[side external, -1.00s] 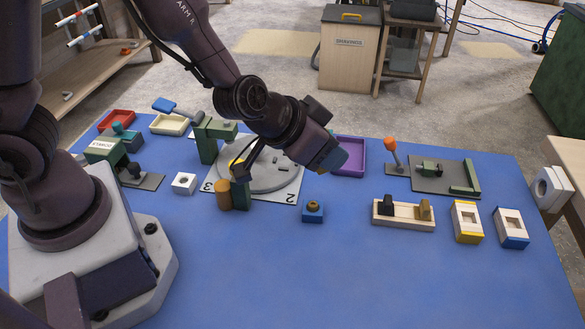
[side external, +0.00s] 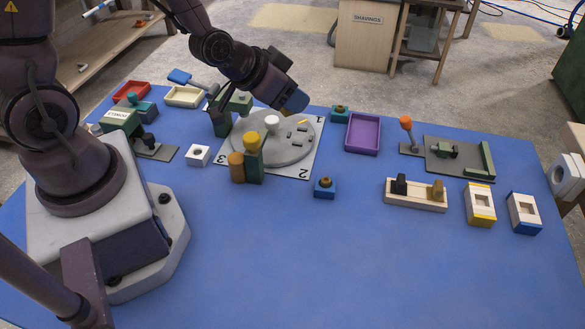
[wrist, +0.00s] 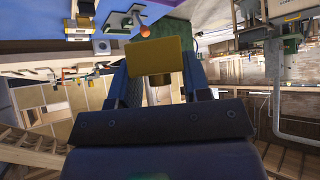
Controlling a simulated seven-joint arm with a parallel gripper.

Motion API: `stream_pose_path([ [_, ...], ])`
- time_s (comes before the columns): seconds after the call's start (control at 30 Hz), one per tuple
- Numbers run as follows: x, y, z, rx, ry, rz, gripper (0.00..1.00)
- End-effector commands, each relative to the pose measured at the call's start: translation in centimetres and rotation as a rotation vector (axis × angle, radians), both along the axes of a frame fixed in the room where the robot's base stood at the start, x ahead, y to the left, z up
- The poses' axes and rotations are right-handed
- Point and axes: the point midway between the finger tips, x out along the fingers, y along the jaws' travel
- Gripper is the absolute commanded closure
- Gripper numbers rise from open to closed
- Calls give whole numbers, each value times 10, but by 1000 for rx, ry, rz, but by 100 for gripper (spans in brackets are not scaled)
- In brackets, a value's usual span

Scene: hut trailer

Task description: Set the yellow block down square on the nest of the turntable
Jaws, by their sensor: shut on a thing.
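In the wrist view the yellow block (wrist: 160,57) is between the two fingers of my gripper (wrist: 160,80), which is shut on it. In the side view my gripper (side external: 294,103) is tilted, at the far edge of the turntable as seen here. I cannot make out the held block there. The grey round turntable (side external: 262,153) lies on a white numbered plate. It carries a white knob and small dark raised or slotted features (side external: 299,134), which may be the nest. A thin yellow mark shows beside them. Height above the turntable is unclear.
A green post with a yellow top (side external: 252,150) and an orange cylinder (side external: 237,166) stand at the turntable's near edge. A green upright (side external: 220,120) stands at its left. A purple tray (side external: 363,133) lies to the right. The blue table's front is clear.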

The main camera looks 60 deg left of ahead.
Motion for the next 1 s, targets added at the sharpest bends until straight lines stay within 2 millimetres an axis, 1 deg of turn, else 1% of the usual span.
stream_pose_path([
  [0.03, -2, -8, -11, -3, 8, -23, 83],
  [0.17, 0, -38, -39, -4, 10, -150, 83],
  [0.3, 4, -82, -70, -5, 7, -363, 83],
  [0.4, 5, -113, -87, -4, 3, -524, 83],
  [0.5, 7, -136, -96, -1, -1, -658, 83],
  [0.57, 10, -143, -96, 1, -3, -707, 83],
  [0.63, 14, -145, -93, 3, -4, -737, 83],
  [0.7, 14, -147, -95, 2, 0, -756, 83],
  [0.77, 14, -148, -102, 0, 3, -765, 83],
  [0.9, 14, -148, -124, 0, 3, -767, 83],
  [1.0, 14, -147, -134, 1, 2, -766, 83],
])
